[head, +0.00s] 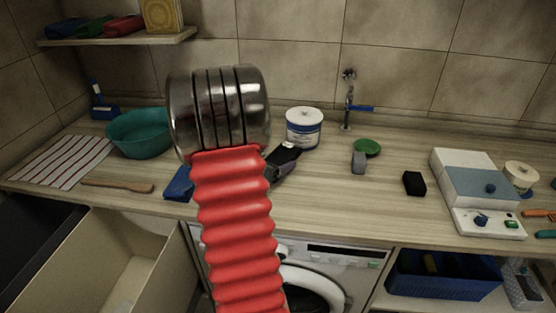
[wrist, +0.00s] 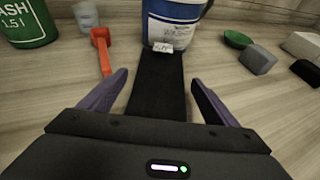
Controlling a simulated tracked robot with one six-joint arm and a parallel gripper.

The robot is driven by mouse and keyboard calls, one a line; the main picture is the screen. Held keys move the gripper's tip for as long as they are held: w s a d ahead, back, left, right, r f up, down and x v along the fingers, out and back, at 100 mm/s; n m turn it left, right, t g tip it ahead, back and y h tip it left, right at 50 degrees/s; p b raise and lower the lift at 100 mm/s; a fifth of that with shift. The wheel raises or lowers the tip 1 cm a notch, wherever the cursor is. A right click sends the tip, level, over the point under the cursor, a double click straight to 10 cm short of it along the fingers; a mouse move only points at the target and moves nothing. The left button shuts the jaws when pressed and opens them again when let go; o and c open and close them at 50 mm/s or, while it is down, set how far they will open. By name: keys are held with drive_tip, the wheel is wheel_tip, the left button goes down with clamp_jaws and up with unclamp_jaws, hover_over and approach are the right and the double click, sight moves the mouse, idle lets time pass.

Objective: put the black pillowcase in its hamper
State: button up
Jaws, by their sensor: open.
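The black pillowcase (wrist: 158,85) lies as a flat dark strip on the counter in the wrist view, with a white label at its far end. In the head view its labelled end (head: 289,147) shows behind my arm; the rest is hidden. My gripper (wrist: 160,92) is open, with one purple-grey finger on each side of the pillowcase. In the head view my gripper (head: 282,165) is mostly hidden by my wrist. A dark hamper (head: 35,245) stands at lower left, beside a beige hamper (head: 95,260).
A white-and-blue tub (wrist: 172,22) stands just beyond the pillowcase. A red-handled tool (wrist: 102,52) and green bottle (wrist: 27,22) are to its left. A teal basin (head: 140,135), blue cloth (head: 179,184) and wooden spoon (head: 118,186) lie left. A grey block (head: 359,161) is right.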

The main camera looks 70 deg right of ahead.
drive_tip(key=v, duration=0.9)
idle(0.6)
drive_tip(key=w+a+r+m+t+y, duration=0.1)
drive_tip(key=a+r+m+t+y, duration=0.1)
drive_tip(key=a, duration=1.5)
drive_tip(key=w+a+r+m+t+y, duration=0.1)
drive_tip(key=a+r+m+t+y, duration=0.2)
drive_tip(key=a, duration=1.3)
drive_tip(key=w+a+r+m+t+y, duration=0.2)
drive_tip(key=a+m+y, duration=0.6)
drive_tip(key=a, duration=0.9)
wheel_tip(320, 180, up, 2)
drive_tip(key=m+t, duration=0.1)
drive_tip(key=m, duration=0.2)
drive_tip(key=shift+a, duration=0.35)
drive_tip(key=shift+o, duration=0.4)
